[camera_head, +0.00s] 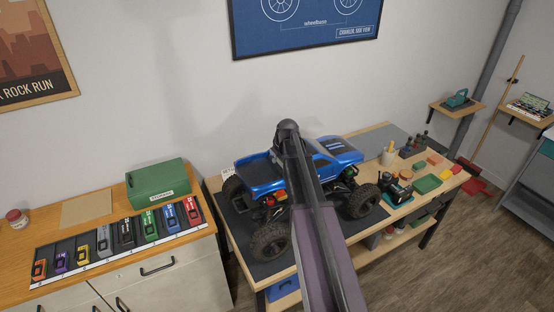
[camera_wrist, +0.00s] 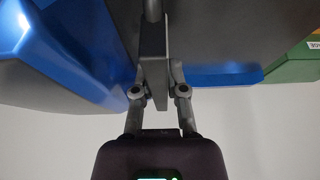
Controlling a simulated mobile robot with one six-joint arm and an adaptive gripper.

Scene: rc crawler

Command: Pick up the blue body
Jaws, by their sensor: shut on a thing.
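The blue body (camera_head: 335,150) sits over the large black wheels of the crawler on the workbench in the head view. My arm crosses in front and hides its middle. In the wrist view, blue panels of the body (camera_wrist: 62,62) fill the left and show behind on the right. My gripper (camera_wrist: 155,48) is shut at a narrow grey part between these panels, and it appears to grip the body there. The exact contact is hard to make out. In the head view my fingers are hidden behind the arm.
The crawler stands on a dark mat (camera_head: 262,245) on the workbench.

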